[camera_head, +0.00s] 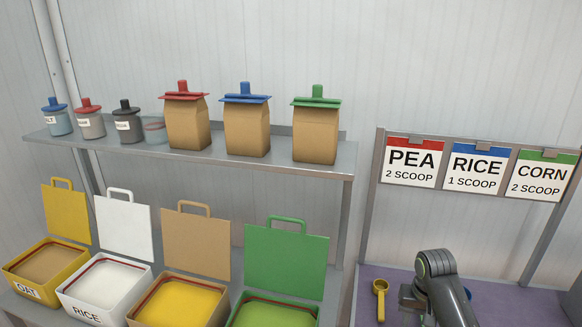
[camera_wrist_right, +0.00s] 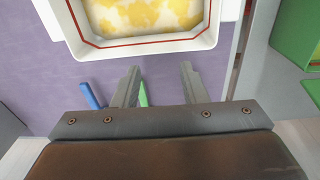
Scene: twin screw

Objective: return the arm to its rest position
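My right gripper (camera_wrist_right: 160,66) shows in the right wrist view with its two fingers apart and nothing between them. Its fingertips point toward a white tray (camera_wrist_right: 205,40) with a red inner line, holding a yellow and white mix. I cannot tell whether the fingers touch the tray. In the head view one of my arm links (camera_head: 440,285) shows at the lower right, over the purple surface. My left gripper is in neither view.
A yellow scoop (camera_head: 380,295) lies left of the arm link. A blue stick (camera_wrist_right: 91,95) and a green stick (camera_wrist_right: 143,93) lie near the fingers. Bags and jars stand on the shelf (camera_head: 270,165). Open bins, including a green one (camera_head: 287,258), stand below.

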